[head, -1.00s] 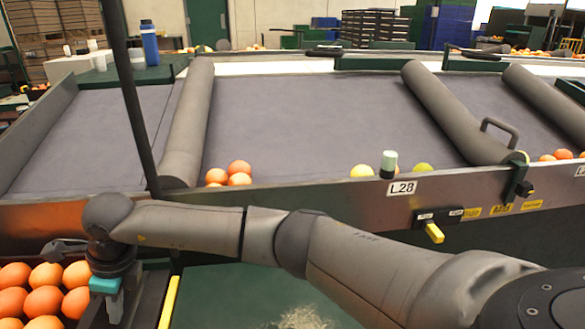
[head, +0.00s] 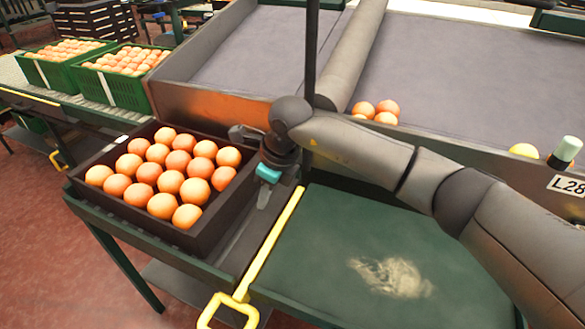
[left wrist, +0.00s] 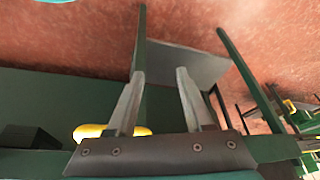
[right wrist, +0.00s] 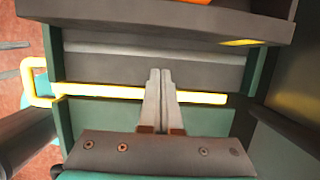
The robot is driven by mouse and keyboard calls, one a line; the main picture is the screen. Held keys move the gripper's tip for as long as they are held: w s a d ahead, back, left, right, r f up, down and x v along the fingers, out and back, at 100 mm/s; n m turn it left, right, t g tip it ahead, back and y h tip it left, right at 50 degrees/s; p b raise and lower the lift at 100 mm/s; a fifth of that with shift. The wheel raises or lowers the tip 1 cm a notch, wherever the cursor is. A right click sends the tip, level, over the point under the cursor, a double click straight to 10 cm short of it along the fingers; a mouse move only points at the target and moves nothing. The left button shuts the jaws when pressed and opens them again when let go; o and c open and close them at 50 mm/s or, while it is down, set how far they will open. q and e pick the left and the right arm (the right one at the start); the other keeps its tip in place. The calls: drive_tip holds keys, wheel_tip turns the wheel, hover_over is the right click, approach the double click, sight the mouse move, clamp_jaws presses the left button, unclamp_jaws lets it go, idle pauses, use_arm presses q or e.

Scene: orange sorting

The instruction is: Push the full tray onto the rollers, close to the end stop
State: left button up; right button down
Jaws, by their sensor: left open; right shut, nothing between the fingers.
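The dark tray (head: 130,213), full of oranges, sits at the left on a dark stand beside the green table. My right gripper (head: 264,198) is at the tray's right side, pointing down. In the right wrist view its fingers (right wrist: 159,74) are shut and empty, with the tray's wall (right wrist: 180,27) just beyond them. I cannot tell whether they touch it. My left gripper is outside the head view; in the left wrist view it (left wrist: 157,78) is open and empty. The pale track (head: 45,103) behind the tray may be the rollers; the end stop is not clear.
Two green crates (head: 112,92) of oranges stand on the pale track. A yellow bar (head: 268,248) with a loop handle divides the stand from the green table top (head: 330,230), which has a pale scuffed patch. The sorting belt's wall (head: 215,108) rises behind the tray.

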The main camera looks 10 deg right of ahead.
drive_tip(key=shift+s+d+r+p, duration=0.3)
drive_tip(key=shift+s+d+r, duration=0.3)
drive_tip(key=shift+r, duration=0.15)
use_arm(q)
wheel_tip(320, 180, down, 8)
drive_tip(key=s+g+p, duration=0.1)
drive_tip(key=s+p, duration=0.1)
drive_tip(key=p, duration=0.1)
drive_tip(key=shift+s+f, duration=0.2)
drive_tip(key=shift+s, duration=0.05)
use_arm(e)
drive_tip(key=w+v, duration=0.1)
drive_tip(key=v, duration=0.7)
drive_tip(key=shift+s+r, duration=0.25)
drive_tip(key=shift+s, duration=0.05)
use_arm(q)
drive_tip(key=shift+s, duration=0.1)
